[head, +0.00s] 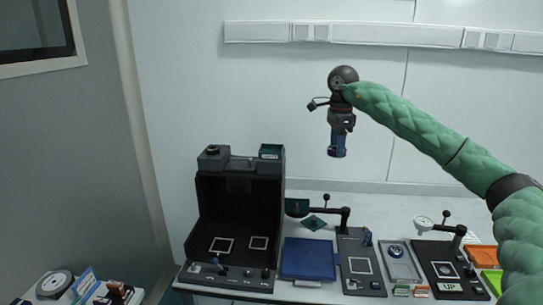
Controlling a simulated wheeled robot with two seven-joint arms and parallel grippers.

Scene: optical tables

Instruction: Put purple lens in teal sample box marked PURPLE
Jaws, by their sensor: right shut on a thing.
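My right gripper (337,151) hangs from the green arm, points down and is raised well above the table, in front of the back wall. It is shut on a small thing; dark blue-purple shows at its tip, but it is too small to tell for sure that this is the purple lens. A small teal box (271,151) sits on top of the black cabinet at its right corner. A darker teal container (296,207) stands behind the blue mat. No PURPLE marking can be read on either. My left gripper is out of view.
An open-fronted black cabinet (191,217) stands at the table's left. A blue mat (308,259), a grey board with a white square (361,266), a grey tray (411,273) and a black board marked UP (449,286) fill the table front. Orange (482,257) and green trays lie far right.

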